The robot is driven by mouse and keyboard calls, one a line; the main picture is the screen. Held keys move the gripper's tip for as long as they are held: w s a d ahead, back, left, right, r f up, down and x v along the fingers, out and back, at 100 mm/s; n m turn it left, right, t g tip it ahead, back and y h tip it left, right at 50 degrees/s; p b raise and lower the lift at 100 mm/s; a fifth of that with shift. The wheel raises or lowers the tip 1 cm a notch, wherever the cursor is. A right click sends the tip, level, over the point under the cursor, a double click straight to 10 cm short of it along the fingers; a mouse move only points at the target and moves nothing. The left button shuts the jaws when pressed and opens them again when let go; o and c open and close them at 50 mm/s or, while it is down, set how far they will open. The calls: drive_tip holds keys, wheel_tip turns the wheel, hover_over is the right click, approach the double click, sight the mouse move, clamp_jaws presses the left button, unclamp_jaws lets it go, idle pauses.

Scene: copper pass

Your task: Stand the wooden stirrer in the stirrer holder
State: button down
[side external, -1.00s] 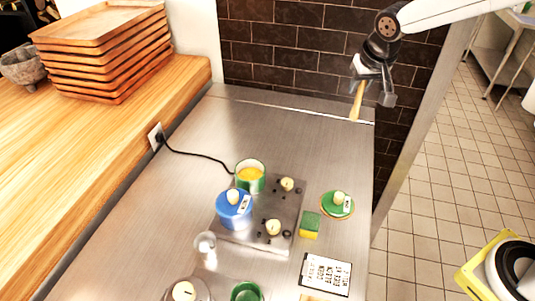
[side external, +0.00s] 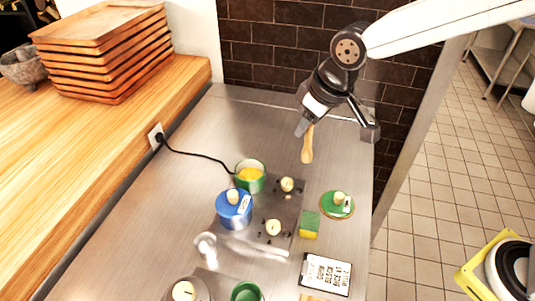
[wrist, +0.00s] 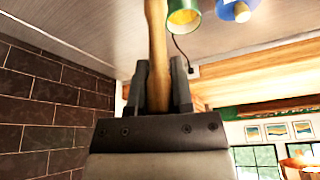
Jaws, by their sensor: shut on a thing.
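The wooden stirrer (side external: 307,146) hangs from my gripper (side external: 307,123), wider end down and nearly upright, in the air above the back right of the steel counter. In the wrist view the stirrer (wrist: 157,45) runs between the two fingers of my gripper (wrist: 158,88), which are shut on it. I cannot tell for certain which vessel is the stirrer holder. An open green cup (side external: 247,291) stands at the front edge of the picture, well apart from my gripper.
A green lid (side external: 337,204), a sponge (side external: 309,225) and a lettered card (side external: 326,273) lie to the right. The counter's back is clear.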

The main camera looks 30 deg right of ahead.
drive_tip(key=s+a+n+g+y, duration=0.2)
drive_tip(key=s+a+n, duration=0.6)
drive_tip(key=s+a, duration=0.5)
drive_tip(key=w+a+f+n, duration=0.1)
drive_tip(key=w+a+f, duration=0.8)
drive_tip(key=w+a, duration=0.1)
drive_tip(key=shift+a+f, duration=0.35)
drive_tip(key=shift+a, duration=0.05)
drive_tip(key=shift+w, duration=0.1)
drive_tip(key=shift+w+a+f, duration=0.15)
drive_tip(key=shift+f, duration=1.7)
drive_tip(key=shift+f, duration=0.1)
